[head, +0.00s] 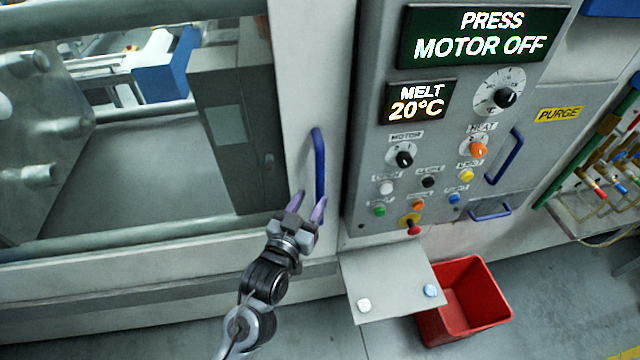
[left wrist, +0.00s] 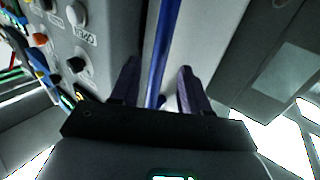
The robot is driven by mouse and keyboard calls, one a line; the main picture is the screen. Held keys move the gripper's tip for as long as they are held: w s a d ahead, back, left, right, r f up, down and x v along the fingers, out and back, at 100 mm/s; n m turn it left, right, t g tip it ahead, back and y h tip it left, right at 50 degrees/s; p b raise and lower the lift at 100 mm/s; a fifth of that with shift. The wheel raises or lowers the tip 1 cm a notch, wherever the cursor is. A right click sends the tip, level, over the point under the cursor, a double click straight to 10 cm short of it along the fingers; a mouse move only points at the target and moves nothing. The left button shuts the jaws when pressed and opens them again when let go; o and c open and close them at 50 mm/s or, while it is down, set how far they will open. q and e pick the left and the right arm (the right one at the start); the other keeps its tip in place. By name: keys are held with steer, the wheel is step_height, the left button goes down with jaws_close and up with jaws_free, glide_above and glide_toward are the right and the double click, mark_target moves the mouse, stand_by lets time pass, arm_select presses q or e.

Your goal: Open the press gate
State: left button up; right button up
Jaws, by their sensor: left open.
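The press gate (head: 299,100) is a pale frame around a wide window on the left of the head view. Its blue vertical handle (head: 319,165) is on the frame's right edge, beside the control panel. My left gripper (head: 308,206) is open at the handle's lower end. In the left wrist view the blue handle (left wrist: 163,45) runs down between the two fingers of the gripper (left wrist: 155,88), nearer the left one in that picture. I cannot tell whether either finger touches it. My right gripper is not in view.
The control panel (head: 362,125) with knobs and buttons stands just right of the handle; its display reads PRESS MOTOR OFF. A small shelf (head: 385,285) juts out below it, with a red bin (head: 465,300) beside it. The purge guard (head: 545,140) has blue handles.

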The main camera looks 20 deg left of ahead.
mark_target(318, 188)
arm_select(q)
steer(key=shift+w, duration=3.1)
jaws_close()
